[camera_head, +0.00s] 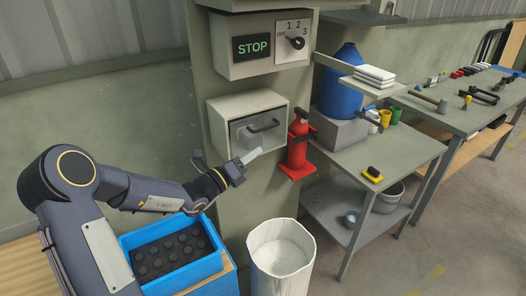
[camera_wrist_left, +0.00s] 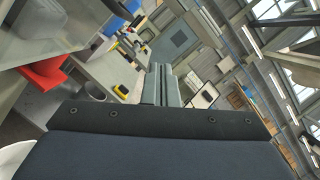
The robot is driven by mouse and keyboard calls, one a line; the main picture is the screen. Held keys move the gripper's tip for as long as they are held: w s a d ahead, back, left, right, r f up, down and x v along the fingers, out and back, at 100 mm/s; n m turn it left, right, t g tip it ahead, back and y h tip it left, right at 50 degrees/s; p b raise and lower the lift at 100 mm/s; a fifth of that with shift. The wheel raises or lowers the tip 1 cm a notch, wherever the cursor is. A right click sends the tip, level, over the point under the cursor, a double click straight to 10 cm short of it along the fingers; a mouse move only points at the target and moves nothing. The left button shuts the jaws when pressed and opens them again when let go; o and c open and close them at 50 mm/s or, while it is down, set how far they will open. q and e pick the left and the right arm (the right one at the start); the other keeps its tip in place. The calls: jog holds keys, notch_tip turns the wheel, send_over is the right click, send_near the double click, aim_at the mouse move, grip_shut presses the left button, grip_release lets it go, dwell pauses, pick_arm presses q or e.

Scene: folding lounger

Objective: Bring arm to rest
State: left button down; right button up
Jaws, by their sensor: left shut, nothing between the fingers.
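My left arm comes in from the left in the head view and reaches across a blue crate. Its left gripper (camera_head: 252,156) is shut and empty, with pale fingers pressed together, in front of the pillar just below a grey box with a clear cover and dark handle (camera_head: 263,125). In the left wrist view the two fingers (camera_wrist_left: 161,85) lie side by side, with nothing between them. I cannot tell how far the fingertips are from the grey box. My right gripper is in neither view.
The blue crate (camera_head: 220,262) with dark round items stands under my left arm. A white bin (camera_head: 281,262) is to its right. A grey table (camera_head: 385,160) stands right, and a STOP panel (camera_head: 252,47) is above.

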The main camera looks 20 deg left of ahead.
pick_arm(q)
jog(key=s+d+r+m+g+h, duration=0.1)
jog(key=s+d+m+g+h, duration=0.1)
jog(key=s+d+m+g, duration=0.65)
jog(key=s+d+r+m+g+h, duration=0.1)
jog(key=s+d+r+m+g, duration=0.3)
jog(key=s+m, duration=0.85)
jog(key=s+a+f+m+y, duration=0.3)
jog(key=s+f+m+y, duration=0.1)
jog(key=s+m, duration=0.3)
jog(key=s+a+f+m+y, duration=0.4)
jog(key=s+m, duration=0.3)
jog(key=m, duration=0.2)
jog(key=shift+f+y, duration=0.3)
